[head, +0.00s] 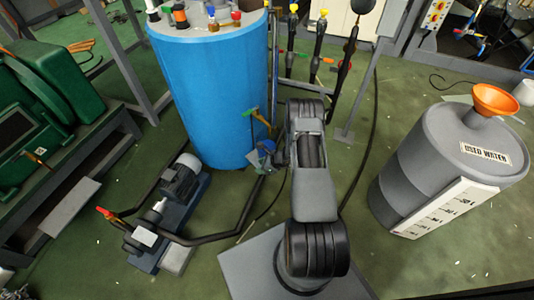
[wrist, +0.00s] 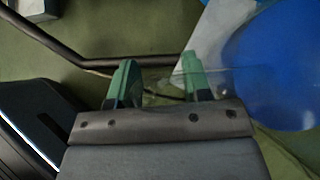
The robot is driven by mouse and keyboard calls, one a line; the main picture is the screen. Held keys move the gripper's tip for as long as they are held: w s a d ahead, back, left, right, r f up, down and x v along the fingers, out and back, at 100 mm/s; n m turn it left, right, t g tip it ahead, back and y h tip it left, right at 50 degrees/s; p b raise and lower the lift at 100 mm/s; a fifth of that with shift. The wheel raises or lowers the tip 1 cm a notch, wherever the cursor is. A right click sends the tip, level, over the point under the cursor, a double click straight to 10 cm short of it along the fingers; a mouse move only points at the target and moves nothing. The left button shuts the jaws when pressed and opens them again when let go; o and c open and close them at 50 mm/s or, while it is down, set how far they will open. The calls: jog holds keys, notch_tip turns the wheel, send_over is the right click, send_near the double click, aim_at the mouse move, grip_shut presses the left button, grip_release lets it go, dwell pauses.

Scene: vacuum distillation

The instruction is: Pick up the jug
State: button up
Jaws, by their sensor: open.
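My gripper (wrist: 160,68) is open in the wrist view, its two green fingers apart. A faint see-through shape (wrist: 228,77) shows between and beyond the fingers, mostly to the right; it may be the jug, but its outline is too faint to be sure. In the head view my gripper (head: 264,156) is small and partly hidden by my arm, low beside the blue tank (head: 208,90). No jug can be made out clearly there.
A grey used-water container (head: 440,150) with an orange funnel (head: 495,100) stands at the right. A motor pump (head: 183,178) and dark pipes (head: 215,238) lie left of my arm. Green machinery (head: 50,95) is at the far left.

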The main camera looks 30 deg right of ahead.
grip_shut()
dwell(0.3)
jog(key=shift+w+r, duration=0.1)
jog(key=shift+r, duration=0.05)
dwell(1.0)
